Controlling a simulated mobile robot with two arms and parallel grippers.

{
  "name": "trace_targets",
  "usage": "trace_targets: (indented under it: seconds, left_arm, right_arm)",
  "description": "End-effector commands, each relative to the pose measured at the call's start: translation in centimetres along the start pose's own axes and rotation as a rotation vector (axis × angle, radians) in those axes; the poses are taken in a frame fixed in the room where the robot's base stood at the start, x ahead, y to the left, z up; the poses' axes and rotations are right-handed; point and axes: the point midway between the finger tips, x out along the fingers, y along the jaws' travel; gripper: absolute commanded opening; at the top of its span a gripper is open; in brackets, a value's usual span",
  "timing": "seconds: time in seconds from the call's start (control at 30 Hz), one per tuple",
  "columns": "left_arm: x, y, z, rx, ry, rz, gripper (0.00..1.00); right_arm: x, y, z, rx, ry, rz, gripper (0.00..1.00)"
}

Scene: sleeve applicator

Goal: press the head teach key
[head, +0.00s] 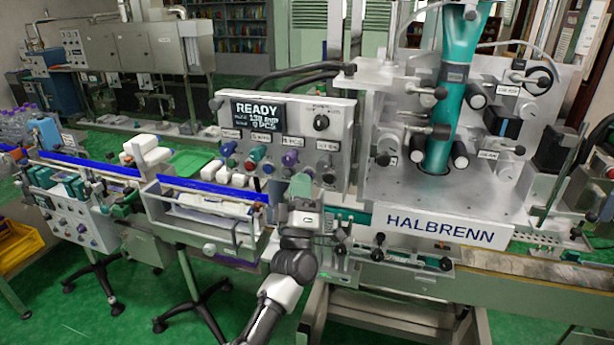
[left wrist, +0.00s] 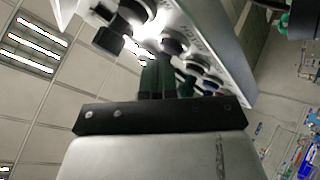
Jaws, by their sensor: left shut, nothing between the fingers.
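The control panel (head: 340,112) carries a dark display (head: 257,114) reading READY. Contact cannot be told. My right gripper is not in view.
Right of the panel stands the HALBRENN machine plate (head: 440,232) with a teal sleeve tube (head: 447,110) and rollers. A tray with a blue rail (head: 212,189) lies left of my gripper. More machines stand further left.

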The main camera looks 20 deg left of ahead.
Motion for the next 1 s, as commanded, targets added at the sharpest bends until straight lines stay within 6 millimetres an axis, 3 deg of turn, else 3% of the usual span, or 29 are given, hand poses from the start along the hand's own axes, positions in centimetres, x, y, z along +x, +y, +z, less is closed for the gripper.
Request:
trace_targets:
  seconds: [0.63,1.0]
  left_arm:
    - [-1.2,0.9,-0.9,0.001,-0.001,-0.001,0.0]
    - [-3.7,2.8,-2.8,0.001,-0.002,-0.002,0.0]
  right_arm:
    - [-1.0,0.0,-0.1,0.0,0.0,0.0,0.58]
    - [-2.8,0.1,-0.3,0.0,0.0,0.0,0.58]
